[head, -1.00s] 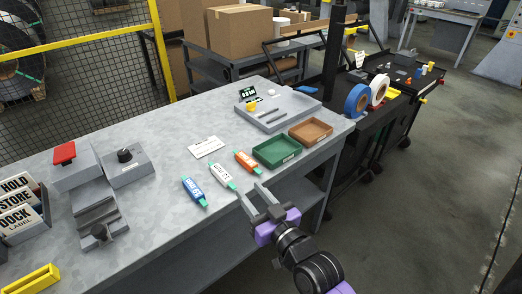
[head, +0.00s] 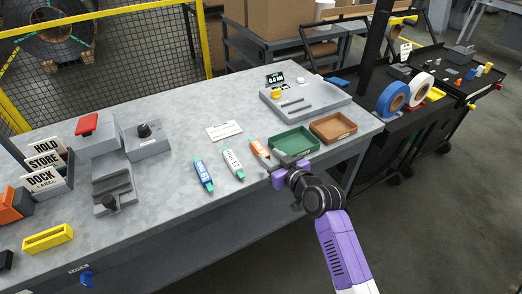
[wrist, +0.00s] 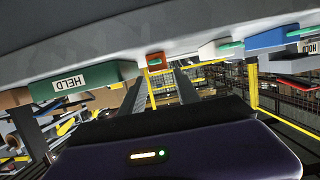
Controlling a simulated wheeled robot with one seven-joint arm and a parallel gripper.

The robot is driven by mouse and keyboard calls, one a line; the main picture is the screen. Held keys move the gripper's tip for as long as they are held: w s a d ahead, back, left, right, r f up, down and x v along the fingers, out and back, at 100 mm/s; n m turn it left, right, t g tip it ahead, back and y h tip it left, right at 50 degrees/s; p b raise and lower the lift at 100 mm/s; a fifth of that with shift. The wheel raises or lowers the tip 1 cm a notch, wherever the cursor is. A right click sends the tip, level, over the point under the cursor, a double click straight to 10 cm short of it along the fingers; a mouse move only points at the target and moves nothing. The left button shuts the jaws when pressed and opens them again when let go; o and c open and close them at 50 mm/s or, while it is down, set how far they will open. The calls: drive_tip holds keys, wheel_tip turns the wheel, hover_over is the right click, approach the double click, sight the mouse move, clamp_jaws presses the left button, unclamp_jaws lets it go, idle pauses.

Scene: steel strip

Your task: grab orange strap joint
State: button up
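The orange strap joint (head: 258,147) lies on the steel bench, left of the green tray, with a green end showing. Its near end is close to my gripper and partly hidden by it. My gripper (head: 276,160) is at the bench's front edge. In the wrist view the orange joint (wrist: 154,61) shows ahead, between the two spread fingers of my gripper (wrist: 158,80). The fingers look open and empty. I cannot tell whether a finger touches the joint.
A white joint (head: 233,164) and a blue joint (head: 203,174) lie left of the orange one. The green tray (head: 294,140) is close on the right, with a brown tray (head: 333,127) beyond it. A white card (head: 224,130) lies behind the joints.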

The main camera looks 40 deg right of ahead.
sight(261, 149)
drive_tip(key=shift+p+x, duration=0.65)
drive_tip(key=shift+x, duration=2.15)
drive_tip(key=shift+r, duration=0.1)
clamp_jaws()
